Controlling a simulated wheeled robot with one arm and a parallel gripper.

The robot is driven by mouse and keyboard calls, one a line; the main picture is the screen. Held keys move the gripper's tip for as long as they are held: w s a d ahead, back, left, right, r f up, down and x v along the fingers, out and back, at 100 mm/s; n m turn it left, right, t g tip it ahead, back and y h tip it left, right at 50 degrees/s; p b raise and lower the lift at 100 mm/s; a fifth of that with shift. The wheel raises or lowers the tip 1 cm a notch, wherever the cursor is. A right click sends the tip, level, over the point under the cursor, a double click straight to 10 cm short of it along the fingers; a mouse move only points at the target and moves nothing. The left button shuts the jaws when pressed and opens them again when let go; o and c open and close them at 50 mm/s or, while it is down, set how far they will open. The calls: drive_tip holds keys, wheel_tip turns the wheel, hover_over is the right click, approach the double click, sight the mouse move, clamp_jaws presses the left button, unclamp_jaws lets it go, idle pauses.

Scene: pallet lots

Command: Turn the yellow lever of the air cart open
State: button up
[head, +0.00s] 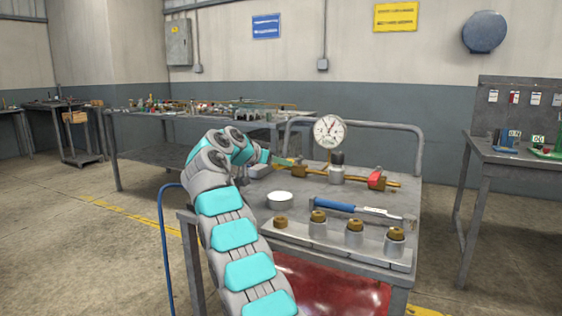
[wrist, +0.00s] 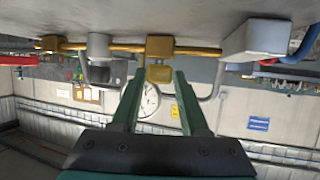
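The air cart (head: 330,188) stands in front of me with a brass pipe (head: 352,180) along its top. A brass valve block (head: 300,171) sits on the pipe left of the round gauge (head: 330,131). In the wrist view, which looks upside down, this block (wrist: 160,45) is straight ahead. A yellowish piece (wrist: 159,73), perhaps the yellow lever, shows between my fingertips; I cannot tell whether they touch it. My gripper (wrist: 160,80) is open, its two green fingers apart. In the head view my gripper (head: 284,161) is small and partly hidden by my wrist.
A red handle (head: 376,178) is on the pipe's right part. A grey box (wrist: 255,42) is beside the valve. A tube rail (head: 419,150) borders the cart's back.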

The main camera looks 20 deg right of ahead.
drive_tip(key=shift+o, duration=1)
drive_tip(key=v, duration=0.8)
drive_tip(key=shift+b, duration=0.3)
drive_tip(key=shift+d, duration=0.1)
drive_tip(key=shift+c, duration=0.3)
